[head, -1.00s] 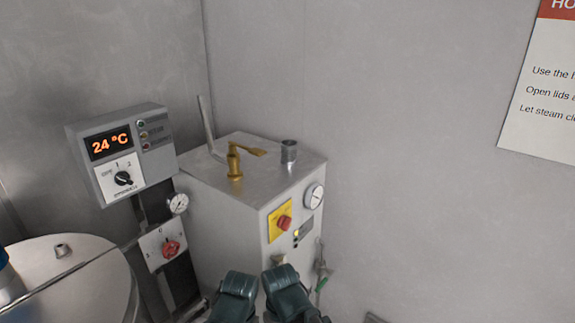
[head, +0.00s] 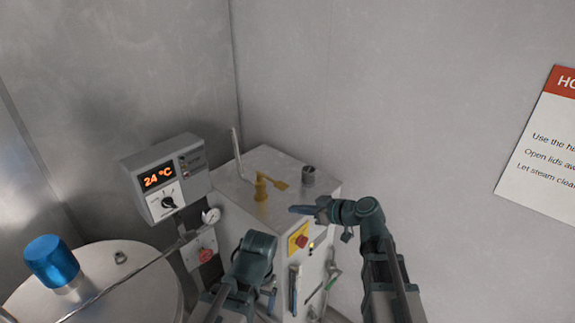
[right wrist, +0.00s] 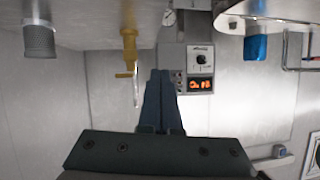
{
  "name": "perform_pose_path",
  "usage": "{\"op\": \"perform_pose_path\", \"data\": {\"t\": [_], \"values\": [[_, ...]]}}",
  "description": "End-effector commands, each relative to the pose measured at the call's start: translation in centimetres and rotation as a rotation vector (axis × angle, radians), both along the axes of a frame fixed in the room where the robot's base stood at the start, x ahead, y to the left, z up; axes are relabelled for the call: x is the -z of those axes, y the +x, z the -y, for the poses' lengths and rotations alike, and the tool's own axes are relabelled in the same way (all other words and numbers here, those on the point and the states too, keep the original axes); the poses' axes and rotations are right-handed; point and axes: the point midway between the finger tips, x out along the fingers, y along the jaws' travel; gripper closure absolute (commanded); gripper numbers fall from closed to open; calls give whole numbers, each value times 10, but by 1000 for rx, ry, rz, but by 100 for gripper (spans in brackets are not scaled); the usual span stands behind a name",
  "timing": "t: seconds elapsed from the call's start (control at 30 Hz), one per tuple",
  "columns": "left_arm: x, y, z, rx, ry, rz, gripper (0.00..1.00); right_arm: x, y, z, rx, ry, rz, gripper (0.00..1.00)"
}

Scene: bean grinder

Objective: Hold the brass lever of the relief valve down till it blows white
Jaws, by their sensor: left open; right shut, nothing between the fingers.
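The brass relief valve (head: 262,188) stands on top of the pale metal cabinet (head: 264,160). Its flat brass lever (head: 280,184) sticks out to the right, and no white steam shows. My right gripper (head: 293,210) is shut and empty, just in front of the lever and apart from it. In the right wrist view, which looks upside down, the valve (right wrist: 129,48) and lever (right wrist: 124,75) are left of my shut fingertips (right wrist: 160,73). My left gripper (head: 283,292) is open, low before the cabinet front, partly hidden by its arm.
A short grey pipe (head: 308,176) stands behind the lever, and a tall grey bar (head: 238,152) at the cabinet's left edge. The control box (head: 163,180) reads 24 °C. A round steel lid (head: 135,268) with a blue knob (head: 51,262) is at left.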

Motion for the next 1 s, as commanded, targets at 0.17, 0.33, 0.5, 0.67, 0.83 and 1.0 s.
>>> {"op": "perform_pose_path", "data": {"t": [0.17,0.33,0.5,0.67,0.83,1.0], "values": [[-34,0,0,-1,0,0,15,-59,23,28,55,44,132,100],[-43,0,0,-2,-1,-1,15,-78,32,41,82,59,193,100],[-43,0,0,-2,-1,-1,15,-81,34,44,90,63,206,100],[-42,0,0,-2,-1,0,15,-80,34,43,89,63,205,100],[-41,0,0,-1,0,0,15,-79,37,40,87,63,205,100],[-34,0,0,2,0,0,15,-72,53,24,84,62,205,100]]}}
